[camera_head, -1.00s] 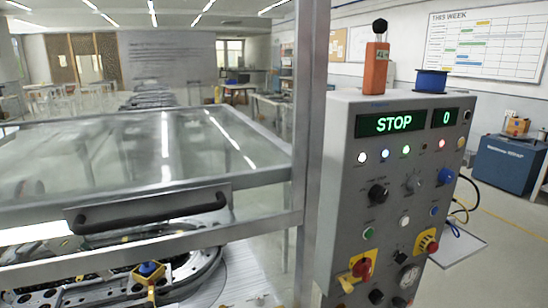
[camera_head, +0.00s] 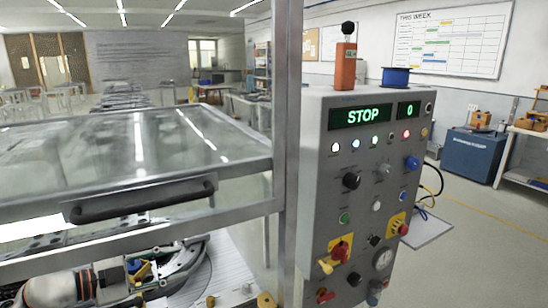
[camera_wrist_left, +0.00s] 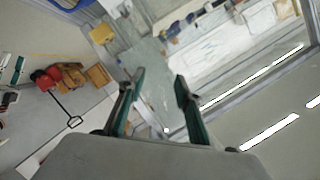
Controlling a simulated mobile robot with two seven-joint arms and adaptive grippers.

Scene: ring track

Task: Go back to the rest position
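My left arm comes in at the bottom left of the head view, over the ring track (camera_head: 190,270). Its gripper (camera_head: 132,282) is small and partly unclear there, beside a yellow and blue piece (camera_head: 141,268) on the track. In the left wrist view my left gripper (camera_wrist_left: 160,76) has its two fingers apart, with nothing between them. My right gripper is in neither view.
A metal frame with a clear cover and dark handle (camera_head: 145,198) stands over the track. A grey control panel (camera_head: 320,195) to its right reads STOP and 0. A blue cabinet (camera_head: 474,156) stands farther right. Open floor lies at the far right.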

